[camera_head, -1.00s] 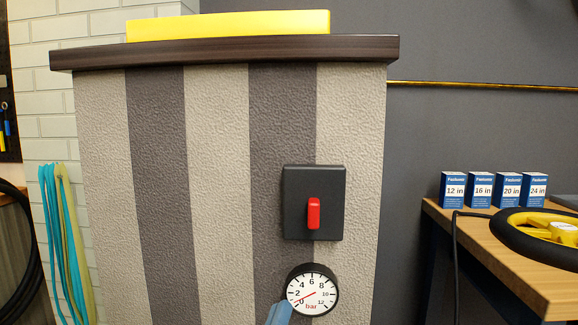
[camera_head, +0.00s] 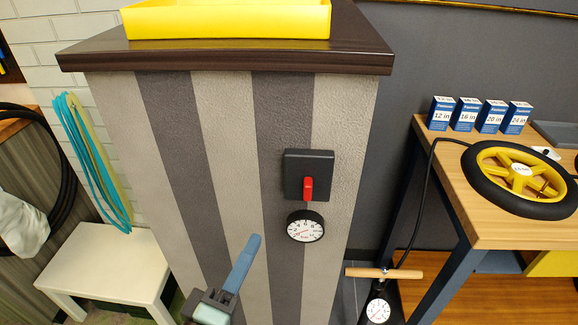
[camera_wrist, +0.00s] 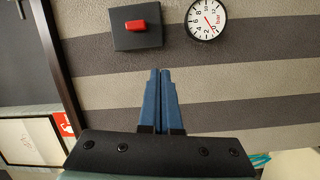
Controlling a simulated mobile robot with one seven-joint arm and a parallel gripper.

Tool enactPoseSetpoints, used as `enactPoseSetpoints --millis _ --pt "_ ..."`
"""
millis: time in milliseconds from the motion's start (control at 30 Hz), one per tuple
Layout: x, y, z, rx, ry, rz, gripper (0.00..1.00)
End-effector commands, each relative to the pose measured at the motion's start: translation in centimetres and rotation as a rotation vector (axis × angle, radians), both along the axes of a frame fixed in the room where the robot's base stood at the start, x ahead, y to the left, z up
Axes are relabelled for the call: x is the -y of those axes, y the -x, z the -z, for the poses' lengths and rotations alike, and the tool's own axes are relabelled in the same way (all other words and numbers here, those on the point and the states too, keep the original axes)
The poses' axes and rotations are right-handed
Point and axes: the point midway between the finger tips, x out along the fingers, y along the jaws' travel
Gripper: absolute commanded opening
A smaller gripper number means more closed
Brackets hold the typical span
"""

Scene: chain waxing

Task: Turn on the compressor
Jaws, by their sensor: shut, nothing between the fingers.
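The switch is a black square plate (camera_head: 297,171) with a red knob (camera_head: 308,188) on the striped pillar; the knob points up and down in the head view. Both also show in the wrist view, plate (camera_wrist: 118,40) and knob (camera_wrist: 136,25). A round white bar gauge (camera_head: 305,227) sits just below, its needle near the low end; the wrist view shows it too (camera_wrist: 207,25). My gripper (camera_head: 254,240) is left of the gauge and below the switch, apart from the knob. In the wrist view its blue fingers (camera_wrist: 160,73) are together, with nothing between them.
The pillar has a dark top ledge (camera_head: 220,55) with a yellow tray (camera_head: 225,30). A wooden bench (camera_head: 455,200) with a yellow wheel (camera_head: 515,172) stands right. A floor pump (camera_head: 380,290) stands at lower right. A white stool (camera_head: 110,262) is at left.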

Motion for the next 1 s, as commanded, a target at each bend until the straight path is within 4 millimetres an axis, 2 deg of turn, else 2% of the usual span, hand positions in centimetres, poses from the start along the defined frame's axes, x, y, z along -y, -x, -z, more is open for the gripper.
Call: enactPoseSetpoints --millis 33,300,800,1000 --pt "-0.3 0.4 -1.7 -0.016 0.033 -0.001 0.00" --pt "-1.0 2.0 -3.1 -0.059 0.159 0.003 0.00" --pt "-1.2 2.4 -3.0 -0.068 0.188 0.003 0.00" --pt "-0.8 1.1 -3.2 -0.067 0.188 0.006 0.00"
